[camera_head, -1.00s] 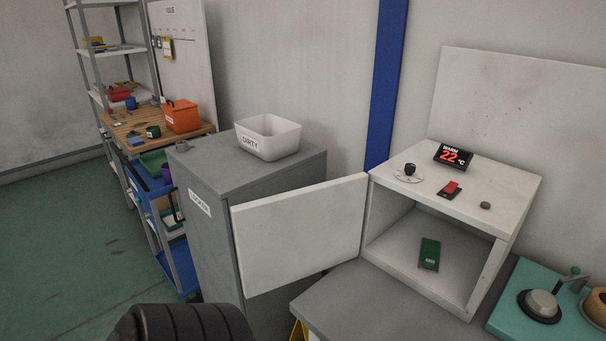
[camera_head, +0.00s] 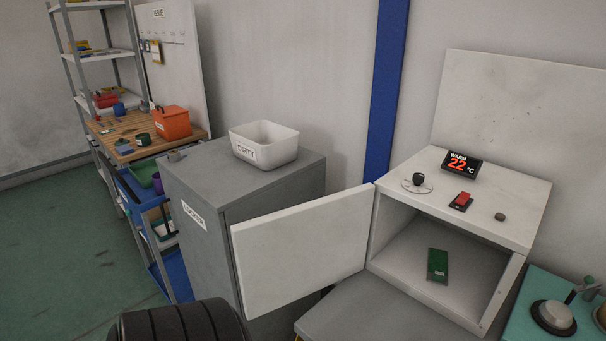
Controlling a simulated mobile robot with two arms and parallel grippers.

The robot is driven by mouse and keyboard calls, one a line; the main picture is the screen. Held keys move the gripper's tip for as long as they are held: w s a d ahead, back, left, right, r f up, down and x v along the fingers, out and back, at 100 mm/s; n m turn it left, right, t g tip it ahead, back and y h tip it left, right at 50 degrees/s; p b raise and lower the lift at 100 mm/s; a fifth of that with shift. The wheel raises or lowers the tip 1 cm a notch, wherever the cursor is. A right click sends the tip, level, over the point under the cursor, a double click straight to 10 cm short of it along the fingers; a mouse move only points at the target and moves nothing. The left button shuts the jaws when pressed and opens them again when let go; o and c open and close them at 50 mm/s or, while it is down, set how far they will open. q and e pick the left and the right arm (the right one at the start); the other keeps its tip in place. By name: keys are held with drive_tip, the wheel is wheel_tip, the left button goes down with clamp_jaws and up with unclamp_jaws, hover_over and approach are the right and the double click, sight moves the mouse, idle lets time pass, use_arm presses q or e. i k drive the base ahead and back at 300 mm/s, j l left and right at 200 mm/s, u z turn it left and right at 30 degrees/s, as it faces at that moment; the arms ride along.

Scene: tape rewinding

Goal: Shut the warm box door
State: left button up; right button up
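The warm box (camera_head: 458,208) is a white open-fronted box on a grey bench at the right, with a display reading WARM 22 °C (camera_head: 461,164) on its top. Its white door (camera_head: 302,250) stands wide open, swung out to the left in front of the grey cabinet. A green cassette-like item (camera_head: 438,265) lies on the box floor inside. A dial, a red switch (camera_head: 462,201) and a small dark knob are on the box top. Neither gripper shows in the view; only a dark ribbed part, likely of my arm, shows at the bottom left.
A grey cabinet (camera_head: 193,232) with a white DIRTY bin (camera_head: 265,143) on top stands behind the door. A blue cart, wooden bench and shelves stand at the far left. Green floor is open at the left.

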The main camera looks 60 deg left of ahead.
sight(283, 256)
drive_tip(key=j, duration=0.55)
drive_tip(key=j+z, duration=0.15)
drive_tip(key=j, duration=0.35)
drive_tip(key=k+j, duration=0.15)
drive_tip(key=j, duration=0.4)
drive_tip(key=j+z, duration=0.15)
drive_tip(key=j, duration=0.35)
drive_tip(key=k+j, duration=0.15)
drive_tip(key=j, duration=0.4)
drive_tip(key=j+z, duration=0.15)
drive_tip(key=j, duration=0.35)
drive_tip(key=k, duration=0.05)
